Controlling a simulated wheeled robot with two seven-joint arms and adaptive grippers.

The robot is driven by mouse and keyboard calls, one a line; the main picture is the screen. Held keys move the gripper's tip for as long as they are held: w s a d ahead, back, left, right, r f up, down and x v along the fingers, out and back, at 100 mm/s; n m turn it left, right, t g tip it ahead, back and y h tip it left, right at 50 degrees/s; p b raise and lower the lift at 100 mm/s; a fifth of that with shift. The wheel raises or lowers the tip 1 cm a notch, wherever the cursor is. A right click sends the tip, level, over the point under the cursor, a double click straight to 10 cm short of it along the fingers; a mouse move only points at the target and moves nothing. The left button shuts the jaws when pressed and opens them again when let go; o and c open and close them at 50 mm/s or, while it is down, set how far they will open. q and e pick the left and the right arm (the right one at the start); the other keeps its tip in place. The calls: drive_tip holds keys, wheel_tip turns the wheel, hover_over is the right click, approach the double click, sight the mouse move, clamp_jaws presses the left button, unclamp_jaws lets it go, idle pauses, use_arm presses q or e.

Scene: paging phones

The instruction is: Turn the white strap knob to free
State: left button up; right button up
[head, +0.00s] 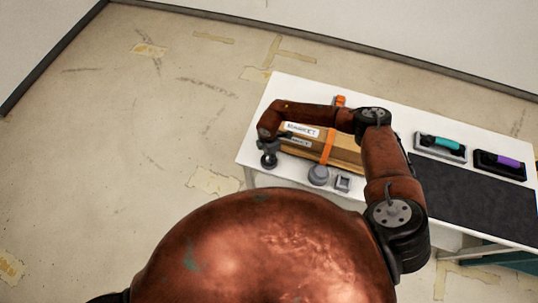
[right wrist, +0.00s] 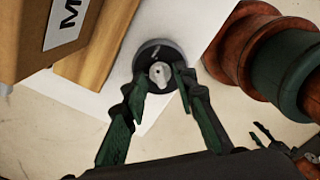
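The white strap knob (right wrist: 159,73) shows in the right wrist view as a pale round knob with a raised grip on a dark round base. My right gripper (right wrist: 163,75) is open, with one dark green finger on each side of the knob. I cannot tell whether the fingers touch it. In the head view my right gripper (head: 268,160) is over the table's near left corner and hides most of the knob. A dark gripper-like shape (right wrist: 262,137), likely my left gripper, shows small at the lower right of the right wrist view.
A cardboard box (head: 345,151) with an orange strap (head: 328,146) lies on the white table (head: 290,90), partly under my right arm. A grey round part (head: 318,174) and square part (head: 342,183) sit in front. Teal-handled (head: 440,145) and purple-handled (head: 500,163) devices stand right, beyond a dark mat (head: 470,200).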

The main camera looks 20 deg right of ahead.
drive_tip(key=shift+c, duration=0.6)
clamp_jaws()
